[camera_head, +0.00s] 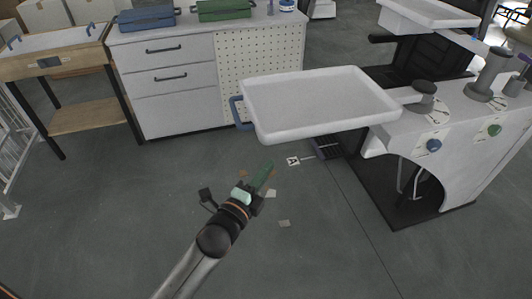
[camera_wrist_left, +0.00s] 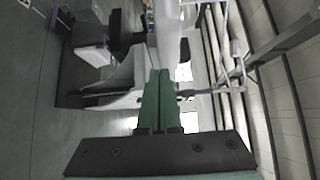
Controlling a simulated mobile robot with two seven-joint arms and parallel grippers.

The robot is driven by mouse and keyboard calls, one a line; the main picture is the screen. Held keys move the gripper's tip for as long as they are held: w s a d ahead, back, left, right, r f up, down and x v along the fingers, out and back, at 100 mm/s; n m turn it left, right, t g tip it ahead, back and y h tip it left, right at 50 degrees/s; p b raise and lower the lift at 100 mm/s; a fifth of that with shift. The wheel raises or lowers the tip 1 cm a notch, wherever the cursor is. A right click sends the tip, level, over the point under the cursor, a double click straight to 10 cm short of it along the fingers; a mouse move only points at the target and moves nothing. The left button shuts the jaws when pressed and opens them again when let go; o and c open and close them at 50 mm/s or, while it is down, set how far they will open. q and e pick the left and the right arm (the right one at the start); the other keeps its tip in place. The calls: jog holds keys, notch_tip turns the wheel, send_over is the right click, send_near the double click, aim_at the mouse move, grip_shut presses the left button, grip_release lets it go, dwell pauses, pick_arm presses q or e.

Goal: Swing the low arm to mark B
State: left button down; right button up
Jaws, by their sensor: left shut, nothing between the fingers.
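The low arm ends in a white tray (camera_head: 318,100) with a blue handle (camera_head: 238,112) on its left side. It joins a round grey pivot (camera_head: 424,90) on a white bench, with a pale marked dial (camera_head: 425,105) around it. My left gripper (camera_head: 265,174) has green fingers and is below the tray in the picture, apart from the handle. Its fingers are shut with nothing between them, also in the left wrist view (camera_wrist_left: 157,85). My right gripper is not in view.
A higher white tray (camera_head: 430,12) is at the upper right. A drawer cabinet (camera_head: 170,90) and a wooden table (camera_head: 60,68) stand behind.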

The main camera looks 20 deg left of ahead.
pick_arm(q)
jog(key=shift+w+a, duration=0.3)
jog(key=shift+w, duration=0.55)
jog(key=shift+w+a, duration=0.35)
jog(key=shift+w, duration=0.45)
jog(key=shift+w+a, duration=0.3)
jog(key=shift+w, duration=0.55)
